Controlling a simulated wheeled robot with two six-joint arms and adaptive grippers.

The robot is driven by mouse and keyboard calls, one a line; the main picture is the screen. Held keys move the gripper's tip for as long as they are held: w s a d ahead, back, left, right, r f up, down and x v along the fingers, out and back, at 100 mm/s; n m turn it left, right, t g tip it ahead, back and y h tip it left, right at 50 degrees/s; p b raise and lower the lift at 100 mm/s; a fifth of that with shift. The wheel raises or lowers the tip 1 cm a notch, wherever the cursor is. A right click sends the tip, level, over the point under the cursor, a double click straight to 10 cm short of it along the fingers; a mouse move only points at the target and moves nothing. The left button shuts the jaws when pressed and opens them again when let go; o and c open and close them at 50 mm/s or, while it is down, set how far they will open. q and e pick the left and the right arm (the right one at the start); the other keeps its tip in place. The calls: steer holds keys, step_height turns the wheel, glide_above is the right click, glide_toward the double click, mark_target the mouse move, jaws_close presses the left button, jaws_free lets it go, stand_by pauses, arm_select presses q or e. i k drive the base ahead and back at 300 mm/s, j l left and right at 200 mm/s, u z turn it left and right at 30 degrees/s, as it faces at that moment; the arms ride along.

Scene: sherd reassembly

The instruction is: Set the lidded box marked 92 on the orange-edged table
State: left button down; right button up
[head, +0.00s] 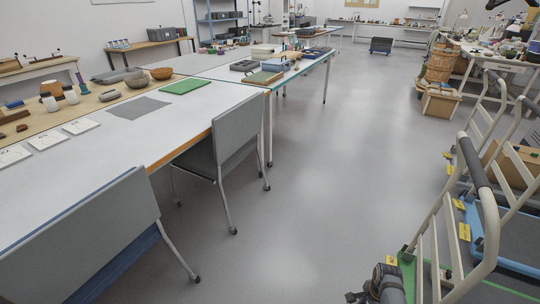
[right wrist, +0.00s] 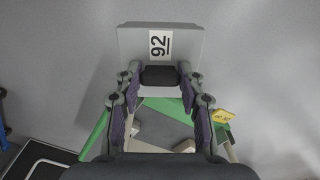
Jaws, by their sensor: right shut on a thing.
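The grey box marked 92 (right wrist: 185,43) shows in the right wrist view, with a white label on it. My right gripper (right wrist: 160,80) is shut on a dark part at the box's near side. The box does not show in the head view. Dark parts of my right arm show at the bottom right of the head view. The orange-edged table (head: 215,103) runs along the left of the head view, with a pale top. My left gripper is in neither view.
Two grey chairs (head: 235,130) stand along the orange-edged table. A green mat (head: 185,87), a grey cloth (head: 133,107) and white cards lie on the table. A green cart (head: 408,270) and a blue cart (head: 515,240) stand at right. Open floor (head: 320,190) lies between.

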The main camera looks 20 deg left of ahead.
mark_target(156, 140)
steer(key=i+u, duration=0.2)
steer(key=u, duration=0.25)
steer(key=i+u, duration=0.15)
steer(key=u, duration=0.3)
steer(key=i+l+u, duration=0.2)
steer(key=u, duration=0.25)
steer(key=i+l+u, duration=0.15)
steer(key=u, duration=0.3)
steer(key=i+l+u, duration=0.1)
steer(key=u, duration=0.35)
steer(key=l, duration=0.1)
